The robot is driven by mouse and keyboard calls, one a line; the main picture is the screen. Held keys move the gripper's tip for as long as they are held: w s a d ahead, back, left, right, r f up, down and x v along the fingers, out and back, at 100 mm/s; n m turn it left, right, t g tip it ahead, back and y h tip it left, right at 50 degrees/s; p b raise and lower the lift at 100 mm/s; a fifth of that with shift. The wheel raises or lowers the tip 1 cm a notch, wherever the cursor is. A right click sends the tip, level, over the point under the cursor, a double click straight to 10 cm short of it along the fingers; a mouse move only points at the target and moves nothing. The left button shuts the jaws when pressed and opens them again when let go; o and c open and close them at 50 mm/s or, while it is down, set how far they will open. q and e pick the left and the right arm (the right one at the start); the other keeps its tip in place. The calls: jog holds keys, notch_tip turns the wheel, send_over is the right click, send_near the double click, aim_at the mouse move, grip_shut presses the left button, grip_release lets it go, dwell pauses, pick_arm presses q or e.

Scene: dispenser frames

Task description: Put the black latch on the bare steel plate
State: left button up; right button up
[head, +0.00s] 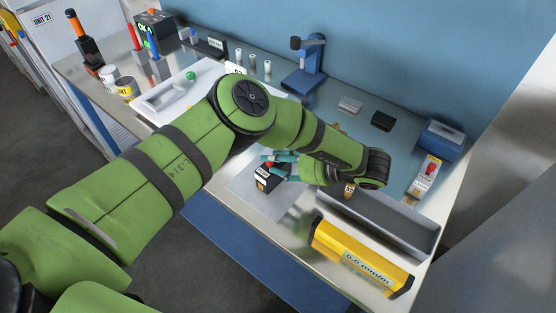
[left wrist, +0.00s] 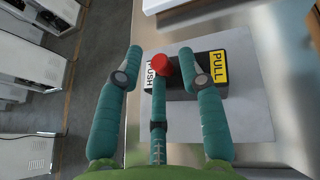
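A black block with a white PUSH label, a yellow PULL label and a red knob, which looks like the black latch (left wrist: 208,88), shows in the left wrist view. In the head view the latch (head: 267,181) is over or on a flat grey plate (head: 243,187), probably the steel plate; contact is unclear. The plate also shows in the left wrist view (left wrist: 251,115). My left gripper (head: 277,162) is at the latch with its teal fingers spread apart. In the left wrist view the left gripper (left wrist: 160,55) has its fingers over the knob end, partly hiding the latch. My right gripper is not in view.
A yellow gauge (head: 360,258) and a long grey tray (head: 400,222) lie right of the plate. A PUSH-marked block (head: 425,177), a black block (head: 382,121) and a blue stand (head: 304,75) are farther back. A white tray (head: 160,102) stands to the left.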

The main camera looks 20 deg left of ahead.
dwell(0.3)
pick_arm(q)
jog(key=b+v, duration=0.2)
jog(key=v, duration=0.5)
jog(key=shift+d+r, duration=0.2)
jog(key=shift+r, duration=0.05)
